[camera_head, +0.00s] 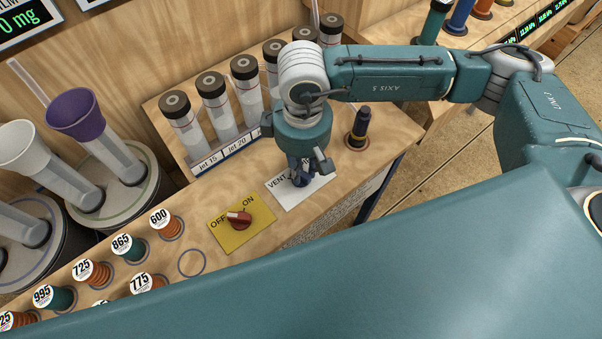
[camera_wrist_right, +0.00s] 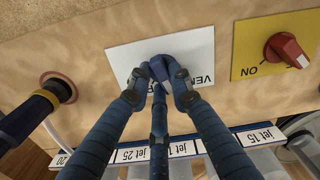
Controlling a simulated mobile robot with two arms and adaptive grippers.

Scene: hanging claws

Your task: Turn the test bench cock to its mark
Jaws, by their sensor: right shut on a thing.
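The test bench cock (camera_wrist_right: 163,66) is a small dark blue knob on a white plate whose lettering reads "VENT", partly covered. The white plate (camera_head: 308,192) lies flat on the wooden bench top in the head view. My right gripper (camera_wrist_right: 160,75) comes down over the cock, its blue jointed fingers closed around the knob. In the head view the right gripper (camera_head: 305,175) hides most of the cock and part of the plate's lettering. The mark and the cock's exact angle cannot be made out. My left gripper is not in view.
A red switch (camera_head: 239,219) on a yellow ON/OFF plate sits left of the white plate. A dark blue upright fitting (camera_head: 359,127) stands to the right. Capped jet tubes (camera_head: 216,100) stand behind. Numbered spools (camera_head: 129,248) and a purple cup (camera_head: 77,113) are at left.

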